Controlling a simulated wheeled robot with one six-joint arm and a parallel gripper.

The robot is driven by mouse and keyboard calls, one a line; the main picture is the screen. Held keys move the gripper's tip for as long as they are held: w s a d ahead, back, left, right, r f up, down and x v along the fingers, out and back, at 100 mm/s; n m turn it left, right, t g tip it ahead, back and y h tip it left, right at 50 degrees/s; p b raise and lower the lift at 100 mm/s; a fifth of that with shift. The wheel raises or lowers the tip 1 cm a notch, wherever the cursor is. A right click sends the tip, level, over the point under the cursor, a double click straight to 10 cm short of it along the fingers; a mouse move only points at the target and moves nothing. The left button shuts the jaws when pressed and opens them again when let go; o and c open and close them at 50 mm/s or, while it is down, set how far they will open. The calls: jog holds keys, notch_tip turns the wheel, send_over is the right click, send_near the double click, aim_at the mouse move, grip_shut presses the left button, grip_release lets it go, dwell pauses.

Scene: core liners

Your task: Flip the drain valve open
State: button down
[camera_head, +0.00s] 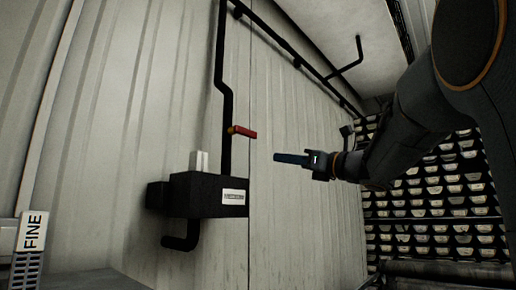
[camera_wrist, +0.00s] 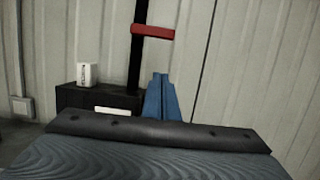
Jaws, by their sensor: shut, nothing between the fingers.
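The drain valve's red handle (camera_head: 243,132) sticks out to the right from a dark vertical pipe (camera_head: 227,110), above a black box. In the wrist view the red handle (camera_wrist: 152,31) lies roughly level across the pipe. My gripper (camera_head: 277,158) has blue fingers, shut and empty, pointing left toward the wall. It is to the right of the handle and a little lower, with a gap between them in the head view. In the wrist view the blue fingers (camera_wrist: 161,84) show below the handle and slightly right of it, not touching it.
The black box (camera_head: 190,194) with a white label (camera_head: 234,197) hangs on the ribbed wall below the valve. A small white block (camera_head: 199,162) stands on it. A pipe (camera_head: 290,48) slopes along the wall above. Stacked core trays (camera_head: 430,205) fill the right.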

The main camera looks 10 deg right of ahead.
aim_at(246, 132)
jog(key=w+a+r+p, duration=0.5)
jog(key=w+r+p, duration=0.1)
jog(key=w+p, duration=0.1)
jog(key=shift+w+a+r, duration=0.2)
jog(key=shift+w+a, duration=0.15)
jog(key=shift+w, duration=0.1)
dwell(0.4)
jog(key=shift+a+n+b, duration=0.1)
jog(key=shift+n+b, duration=0.2)
jog(key=shift+b, duration=0.1)
